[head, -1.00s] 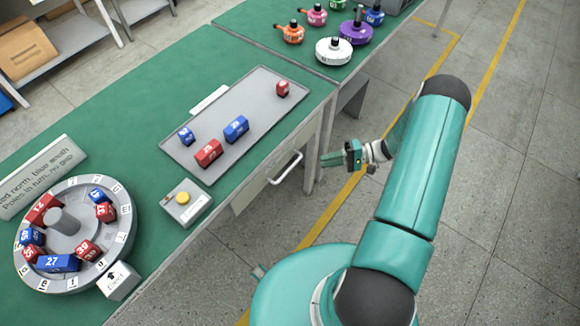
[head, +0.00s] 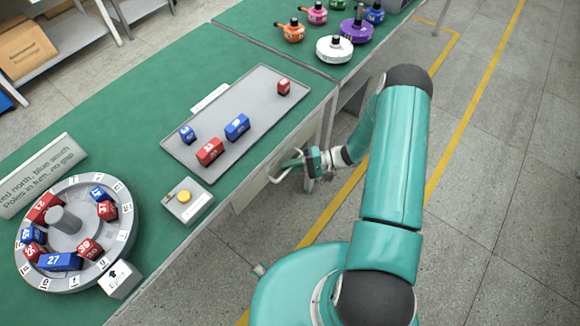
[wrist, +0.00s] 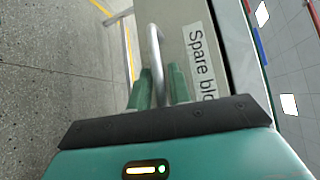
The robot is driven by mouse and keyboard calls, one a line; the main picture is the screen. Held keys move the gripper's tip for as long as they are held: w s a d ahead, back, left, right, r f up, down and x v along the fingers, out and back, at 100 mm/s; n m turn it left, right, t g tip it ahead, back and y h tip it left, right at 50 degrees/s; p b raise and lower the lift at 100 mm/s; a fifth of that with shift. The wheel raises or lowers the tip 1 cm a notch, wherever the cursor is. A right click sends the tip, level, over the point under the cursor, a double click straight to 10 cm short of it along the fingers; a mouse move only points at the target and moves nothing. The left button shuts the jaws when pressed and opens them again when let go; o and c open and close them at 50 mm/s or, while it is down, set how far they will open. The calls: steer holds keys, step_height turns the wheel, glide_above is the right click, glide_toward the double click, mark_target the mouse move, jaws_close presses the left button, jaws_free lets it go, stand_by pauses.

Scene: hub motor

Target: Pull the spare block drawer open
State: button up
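The drawer handle (head: 285,170) is a pale metal bar on the front of the drawer under the green bench; it also shows in the wrist view (wrist: 155,50). The drawer front (wrist: 192,25) carries a label (wrist: 201,62) reading "Spare blo", the rest cut off. The drawer looks shut, flush with the bench. My gripper (head: 296,163) is at the handle. In the wrist view its two green fingers (wrist: 160,88) stand on either side of the bar, apart, with the bar between them. Whether either finger touches the bar is unclear.
A grey tray (head: 262,100) with red and blue blocks lies on the bench above the drawer. A yellow-button box (head: 187,203) and a round numbered hub (head: 120,240) are to the left. The floor (head: 490,200) on the right is clear.

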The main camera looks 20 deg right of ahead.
jaws_close()
steer(key=s+d, duration=1.3)
steer(key=s, duration=0.5)
steer(key=shift+s+d, duration=0.15)
steer(key=shift+d, duration=0.15)
jaws_free()
